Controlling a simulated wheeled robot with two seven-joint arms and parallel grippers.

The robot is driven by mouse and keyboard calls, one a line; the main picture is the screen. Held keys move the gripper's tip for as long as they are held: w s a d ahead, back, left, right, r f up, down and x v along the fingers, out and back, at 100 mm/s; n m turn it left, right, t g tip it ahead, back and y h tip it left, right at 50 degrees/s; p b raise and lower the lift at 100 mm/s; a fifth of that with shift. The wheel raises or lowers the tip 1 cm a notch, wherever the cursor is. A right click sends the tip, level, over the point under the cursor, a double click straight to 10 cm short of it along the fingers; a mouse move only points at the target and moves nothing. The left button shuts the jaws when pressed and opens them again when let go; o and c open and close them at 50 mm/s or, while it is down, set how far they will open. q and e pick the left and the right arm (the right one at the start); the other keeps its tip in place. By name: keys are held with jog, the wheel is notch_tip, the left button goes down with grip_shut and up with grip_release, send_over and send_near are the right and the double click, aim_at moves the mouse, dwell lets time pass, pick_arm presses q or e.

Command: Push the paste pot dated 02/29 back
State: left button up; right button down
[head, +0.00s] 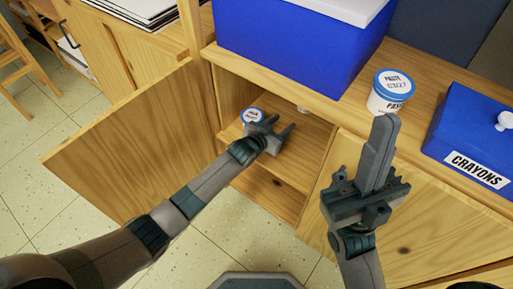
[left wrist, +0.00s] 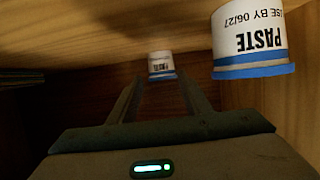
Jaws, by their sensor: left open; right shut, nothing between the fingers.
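My left gripper (head: 282,125) is open inside the open cabinet, over its upper shelf. A white paste pot with a blue rim (head: 253,115) stands just left of it; the left wrist view shows this pot (left wrist: 250,35) large and upside down, reading "USE BY 06/27". A second paste pot (left wrist: 161,65) stands deeper, beyond and between the open fingertips (left wrist: 163,92), apart from them; its date is too small to read. In the head view it is a small white shape (head: 303,109), mostly hidden. My right gripper (head: 385,125) is shut and empty, raised before the counter.
Another paste pot (head: 391,92) stands on the counter (head: 345,108); its lid date is blurred, perhaps 03/27. A blue box with a white lid (head: 290,45) and a blue crayons box (head: 470,135) flank it. The cabinet door (head: 140,145) hangs open at the left.

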pick_arm(q)
jog(key=shift+s+a+r+p, duration=0.1)
jog(key=shift+s+a+p, duration=0.55)
jog(key=shift+s+p, duration=0.15)
jog(key=shift+s+a+p, duration=0.6)
jog(key=shift+s+p, duration=0.05)
jog(key=shift+s, duration=0.3)
jog(key=shift+s+a+r+p, duration=0.1)
jog(key=shift+s+a+p, duration=0.55)
jog(key=shift+s+p, duration=0.15)
jog(key=shift+s+a+f+p, duration=0.1)
jog(key=shift+s+a+p, duration=0.6)
jog(key=shift+s, duration=0.3)
jog(key=shift+s+a+p, duration=0.65)
jog(key=shift+s+a, duration=0.05)
jog(key=shift+s, duration=0.3)
jog(key=s+a, duration=0.1)
jog(key=s+a+p, duration=0.1)
jog(key=s, duration=0.1)
jog(key=shift+f+p, duration=0.1)
jog(key=shift+p, duration=0.2)
